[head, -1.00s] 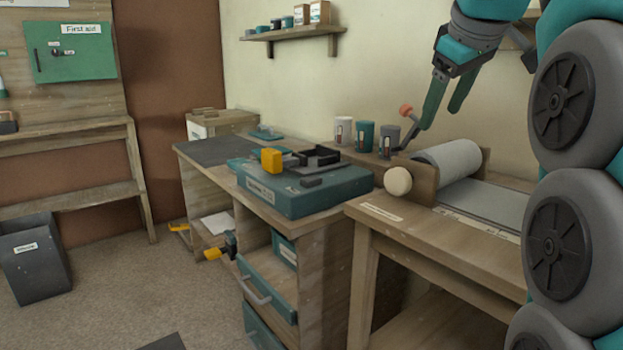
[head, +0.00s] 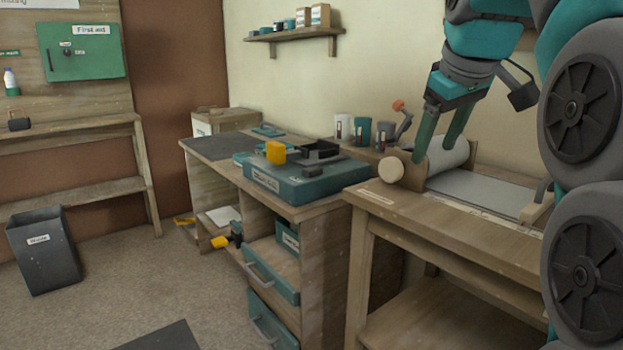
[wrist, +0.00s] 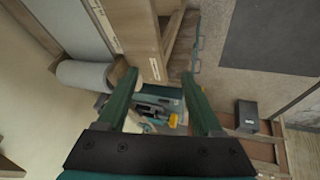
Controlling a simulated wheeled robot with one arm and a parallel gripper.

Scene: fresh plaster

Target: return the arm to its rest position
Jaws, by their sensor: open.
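My gripper (head: 434,146) hangs at the right of the head view, its two teal fingers pointing down and apart, with nothing between them. In that view it overlaps the grey roll (head: 449,158) on the wooden bench; how far above the roll it is, I cannot tell. In the wrist view the open fingers (wrist: 160,88) frame the teal machine (wrist: 160,100) and the bench edge below. My arm bends down from the upper right.
The teal case (head: 305,186) with a yellow-knobbed device sits on the workbench. Cups (head: 361,131) stand behind it. A wall shelf (head: 293,34) hangs above. A dark bin (head: 44,252) stands on the floor at the left. Open floor lies in front of the drawers.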

